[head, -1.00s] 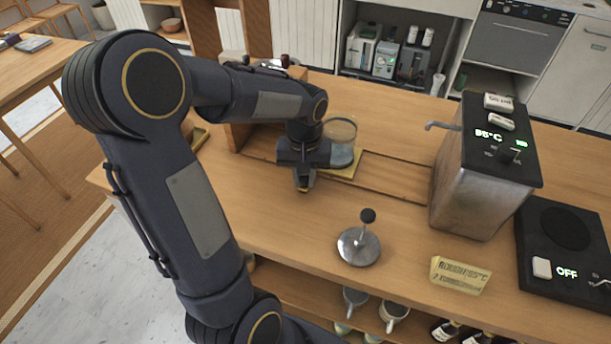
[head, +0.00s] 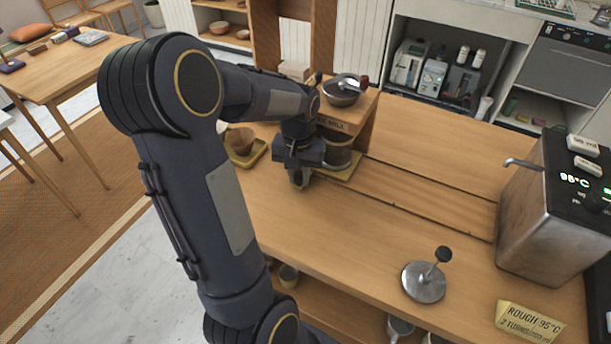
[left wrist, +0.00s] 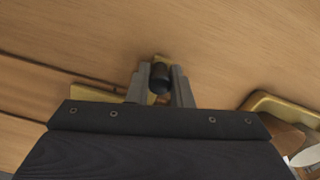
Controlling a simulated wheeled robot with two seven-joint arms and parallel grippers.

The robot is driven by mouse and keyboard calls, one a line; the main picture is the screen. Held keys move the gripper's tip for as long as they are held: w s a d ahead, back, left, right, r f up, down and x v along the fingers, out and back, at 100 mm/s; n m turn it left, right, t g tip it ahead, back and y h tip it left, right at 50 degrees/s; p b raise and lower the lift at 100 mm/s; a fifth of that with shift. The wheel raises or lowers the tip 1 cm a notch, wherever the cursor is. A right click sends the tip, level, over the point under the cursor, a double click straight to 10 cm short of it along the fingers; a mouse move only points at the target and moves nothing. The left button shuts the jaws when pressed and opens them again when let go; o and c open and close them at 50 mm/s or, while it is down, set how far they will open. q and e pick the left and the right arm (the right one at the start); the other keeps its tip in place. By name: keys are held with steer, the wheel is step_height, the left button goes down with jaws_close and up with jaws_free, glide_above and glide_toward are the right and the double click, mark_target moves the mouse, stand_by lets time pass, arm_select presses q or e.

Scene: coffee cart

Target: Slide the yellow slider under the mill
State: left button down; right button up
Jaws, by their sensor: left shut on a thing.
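The wooden mill (head: 365,126), with a metal bowl and red-knobbed handle on top, stands left of centre on the counter in the head view. The yellow slider (head: 350,169) lies at its foot, partly hidden by my arm, with a glass cup (head: 338,152) on it. The cup is at least partly beneath the mill's overhanging top. My left gripper (head: 299,182) is at the slider's near side. In the left wrist view its fingers (left wrist: 160,82) are shut on a dark knob (left wrist: 159,78), with yellow slider parts (left wrist: 98,92) behind. My right gripper is not in view.
A yellow tray (head: 246,158) with a brown cone (head: 239,140) sits left of the mill. A round metal tamper (head: 424,283), a yellow sign (head: 529,321) and a steel boiler (head: 541,225) stand to the right. The grooved counter between mill and boiler is clear.

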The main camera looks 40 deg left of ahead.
arm_select(q)
steer(key=shift+a, duration=0.25)
steer(key=c, duration=1.3)
jaws_free()
steer(key=shift+s+a, duration=0.1)
steer(key=shift+s, duration=0.05)
steer(key=shift+r, duration=0.1)
steer(key=shift+r, duration=0.4)
step_height(320, 180, up, 7)
steer(key=shift+f, duration=0.1)
